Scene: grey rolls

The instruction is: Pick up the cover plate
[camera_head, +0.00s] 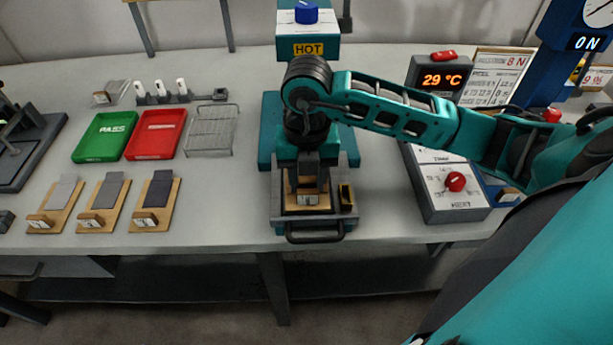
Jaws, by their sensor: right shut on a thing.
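My right gripper (308,178) points down into the drawer-like fixture (313,225) under the HOT unit. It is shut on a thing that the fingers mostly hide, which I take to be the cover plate. A wooden piece with a small pale label (308,199) shows just in front of the fingers, inside the fixture. I cannot tell whether the held plate is clear of the wood below. My left gripper is not in view.
Three wooden boards with grey-toned strips (104,203) lie at left. Behind them are a green PASS tray (105,137), a red tray (156,135) and a wire rack (211,131). A control box with a red knob (455,183) stands right. The table between boards and fixture is clear.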

